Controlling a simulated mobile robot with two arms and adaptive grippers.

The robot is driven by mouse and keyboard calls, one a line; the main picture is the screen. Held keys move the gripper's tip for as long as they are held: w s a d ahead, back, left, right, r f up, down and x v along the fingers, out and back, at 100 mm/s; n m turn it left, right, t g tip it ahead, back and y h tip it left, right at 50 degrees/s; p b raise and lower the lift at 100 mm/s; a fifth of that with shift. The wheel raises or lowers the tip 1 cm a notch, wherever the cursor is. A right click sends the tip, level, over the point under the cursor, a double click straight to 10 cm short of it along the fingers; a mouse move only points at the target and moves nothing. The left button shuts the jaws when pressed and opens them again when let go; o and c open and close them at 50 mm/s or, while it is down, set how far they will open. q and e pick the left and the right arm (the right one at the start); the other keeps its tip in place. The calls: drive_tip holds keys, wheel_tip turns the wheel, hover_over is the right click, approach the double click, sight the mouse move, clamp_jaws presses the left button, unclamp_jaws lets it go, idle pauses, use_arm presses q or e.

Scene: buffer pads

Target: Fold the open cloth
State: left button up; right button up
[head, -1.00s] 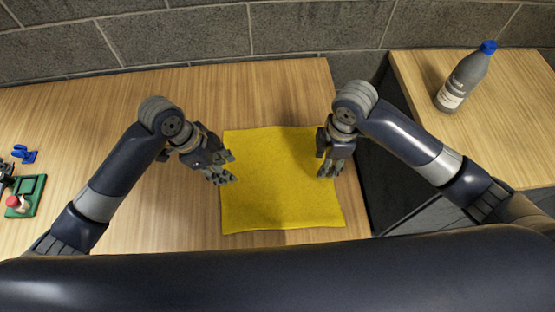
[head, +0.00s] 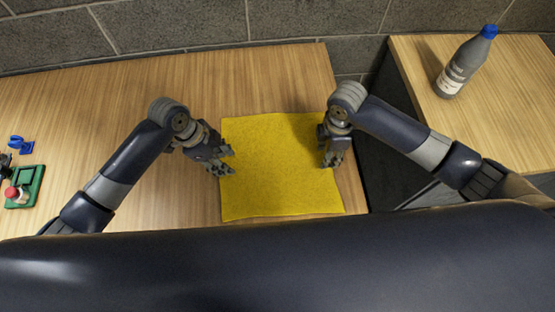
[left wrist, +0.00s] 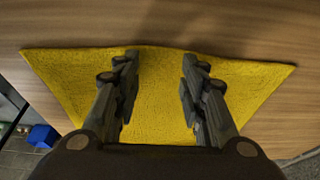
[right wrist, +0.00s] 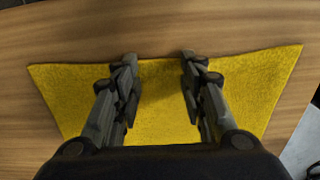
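The yellow cloth (head: 278,165) lies flat and spread out on the wooden table, with a slight ripple at its edges. My left gripper (head: 230,161) is at the cloth's left edge, with its fingers apart. In the left wrist view the open fingers (left wrist: 159,62) are over the cloth (left wrist: 158,105), with nothing between them but cloth below. My right gripper (head: 333,164) is at the cloth's right edge. In the right wrist view its fingers (right wrist: 159,60) are apart over the cloth (right wrist: 158,100). I cannot tell whether the fingertips touch the cloth.
A grey bottle with a blue cap (head: 464,66) stands on a separate wooden table (head: 510,115) at the right, beyond a dark gap. A green object (head: 26,187) and a blue one (head: 20,146) lie at the far left. A grey block wall (head: 200,22) runs behind. Bare table lies left of the cloth.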

use_arm(q)
drive_tip(key=shift+s+f, duration=0.1)
drive_tip(key=shift+c, duration=0.3)
use_arm(e)
drive_tip(key=shift+f, duration=0.2)
drive_tip(key=shift+c, duration=0.3)
use_arm(q)
drive_tip(key=shift+f, duration=0.15)
clamp_jaws()
use_arm(e)
drive_tip(key=shift+s+f, duration=0.1)
drive_tip(key=shift+f, duration=0.05)
clamp_jaws()
